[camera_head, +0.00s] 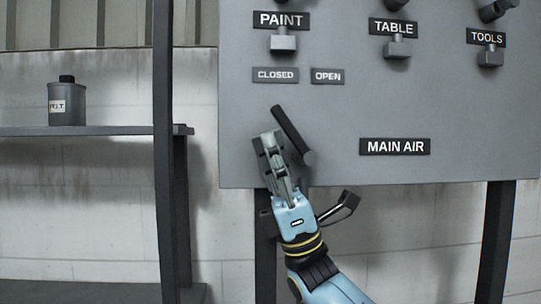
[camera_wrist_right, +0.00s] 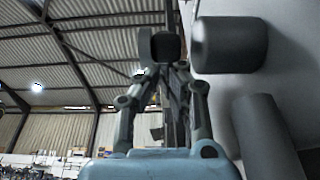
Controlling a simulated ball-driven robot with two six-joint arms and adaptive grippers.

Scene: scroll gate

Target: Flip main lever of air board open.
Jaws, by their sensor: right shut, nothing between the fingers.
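The main lever (camera_head: 290,130) is a dark bar on the grey air board (camera_head: 240,120), left of the MAIN AIR label (camera_head: 395,147). It tilts up and to the left from its pivot, its upper end below the CLOSED label (camera_head: 275,75); the OPEN label (camera_head: 327,76) is to the right of that. My right gripper (camera_head: 268,143) is shut and empty, pointing up just left of the lever; I cannot tell whether they touch. The right wrist view shows its closed fingers (camera_wrist_right: 166,68) close to the board. My left gripper is not in view.
Smaller valves under PAINT (camera_head: 284,43), TABLE (camera_head: 397,48) and TOOLS (camera_head: 490,56) line the board's top. A shelf (camera_head: 100,131) with a grey can (camera_head: 67,104) stands at the left, its dark post (camera_head: 163,150) near the board. Grey cylinders (camera_wrist_right: 230,45) show beside the fingers.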

